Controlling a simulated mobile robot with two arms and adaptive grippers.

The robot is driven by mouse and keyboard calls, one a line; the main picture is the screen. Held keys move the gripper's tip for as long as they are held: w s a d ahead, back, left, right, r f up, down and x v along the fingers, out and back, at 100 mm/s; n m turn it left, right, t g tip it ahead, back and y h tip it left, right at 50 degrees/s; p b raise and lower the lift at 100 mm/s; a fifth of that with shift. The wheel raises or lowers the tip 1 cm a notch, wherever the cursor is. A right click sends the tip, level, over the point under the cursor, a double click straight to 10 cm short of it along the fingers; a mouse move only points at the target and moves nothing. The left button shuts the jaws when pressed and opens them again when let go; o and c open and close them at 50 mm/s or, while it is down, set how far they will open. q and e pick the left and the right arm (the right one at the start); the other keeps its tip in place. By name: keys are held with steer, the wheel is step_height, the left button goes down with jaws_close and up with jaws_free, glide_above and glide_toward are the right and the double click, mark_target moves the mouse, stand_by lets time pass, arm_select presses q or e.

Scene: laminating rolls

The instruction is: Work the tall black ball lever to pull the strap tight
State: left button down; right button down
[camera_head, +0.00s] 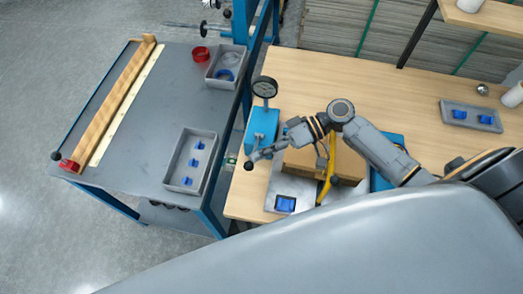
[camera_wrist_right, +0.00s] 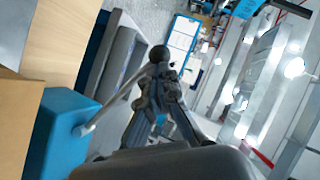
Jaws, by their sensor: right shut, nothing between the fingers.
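The tall lever's black ball (camera_head: 248,166) shows in the head view at the front of the blue tensioning device (camera_head: 262,124), which carries a round dial gauge (camera_head: 264,87). My right gripper (camera_head: 256,156) is shut beside the ball. In the right wrist view the ball (camera_wrist_right: 158,53) tops a grey rod (camera_wrist_right: 118,98) rising at a slant from the blue body (camera_wrist_right: 62,128). The fingertips (camera_wrist_right: 160,76) are just below the ball in that picture; I cannot tell whether they touch it. A yellow band (camera_head: 328,172) lies against a cardboard box (camera_head: 346,160). My left gripper is not in view.
Left of the wooden bench (camera_head: 310,68) stands a grey table (camera_head: 130,150) with a tray of blue parts (camera_head: 192,160), another tray (camera_head: 226,66) and a red ring (camera_head: 200,54). A tray (camera_head: 470,116) lies at the bench's right. My arm crosses above the box.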

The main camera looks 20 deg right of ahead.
steer(key=shift+s+a+f, duration=0.1)
steer(key=shift+s+f, duration=0.1)
steer(key=shift+f, duration=0.05)
steer(key=shift+s+a+f+n+t+h+b, duration=0.2)
steer(key=shift+s+f+n+t+h+b, duration=0.15)
steer(key=shift+f+b, duration=0.5)
steer(key=shift+s+a+f+n+t+h+b, duration=0.3)
steer(key=shift+f+n+h+b, duration=0.15)
steer(key=shift+f+b, duration=0.45)
steer(key=shift+s+a+f+n+t+h+b, duration=0.15)
steer(key=shift+s+f+n+t+h+b, duration=0.2)
steer(key=shift+f+b, duration=0.5)
steer(key=shift+f, duration=0.2)
step_height(320, 180, up, 10)
